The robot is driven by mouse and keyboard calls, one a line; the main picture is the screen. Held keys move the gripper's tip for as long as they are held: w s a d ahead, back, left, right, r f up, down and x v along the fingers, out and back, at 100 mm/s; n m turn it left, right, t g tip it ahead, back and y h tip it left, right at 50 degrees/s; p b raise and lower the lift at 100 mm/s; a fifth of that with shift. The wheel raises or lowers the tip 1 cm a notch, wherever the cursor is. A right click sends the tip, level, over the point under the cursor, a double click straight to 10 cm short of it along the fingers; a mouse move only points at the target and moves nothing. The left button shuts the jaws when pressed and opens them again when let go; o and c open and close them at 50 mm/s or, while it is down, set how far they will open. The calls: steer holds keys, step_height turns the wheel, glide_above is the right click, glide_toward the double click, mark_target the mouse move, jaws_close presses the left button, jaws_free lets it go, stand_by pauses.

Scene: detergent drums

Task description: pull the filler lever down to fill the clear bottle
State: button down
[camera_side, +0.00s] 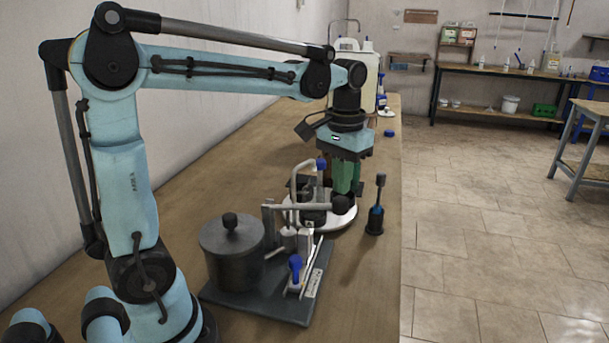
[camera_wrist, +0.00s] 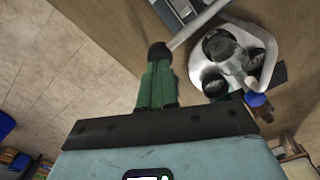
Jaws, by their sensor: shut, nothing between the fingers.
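The filler lever is a grey bar (camera_side: 285,206) ending in a dark round knob (camera_side: 342,204), roughly level in the side view. In the wrist view the knob (camera_wrist: 159,51) sits at the fingertips, with the pale bar (camera_wrist: 195,26) running to the upper right. My gripper (camera_side: 346,189) has green fingers pointing down just above the knob; they also show in the wrist view (camera_wrist: 159,68). It is shut and empty. I cannot tell whether the fingertips touch the knob. I cannot make out the clear bottle for certain among the parts at the filler.
A dark lidded pot (camera_side: 232,252) stands on the filler's base plate (camera_side: 280,305). A white round tray (camera_side: 340,221) with dark jars lies behind the lever. A dark upright brush-like tool (camera_side: 376,208) stands to the right, near the table edge. A white canister (camera_side: 365,75) stands farther back.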

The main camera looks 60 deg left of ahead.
steer(key=shift+f, duration=0.1)
steer(key=shift+f, duration=0.85)
steer(key=shift+w+d+f, duration=0.2)
steer(key=shift+f, duration=0.45)
steer(key=shift+w+d+f, duration=0.15)
steer(key=shift+w+f, duration=0.05)
steer(key=shift+f, duration=0.4)
steer(key=shift+w+d+f, duration=0.1)
steer(key=shift+f, duration=4.45)
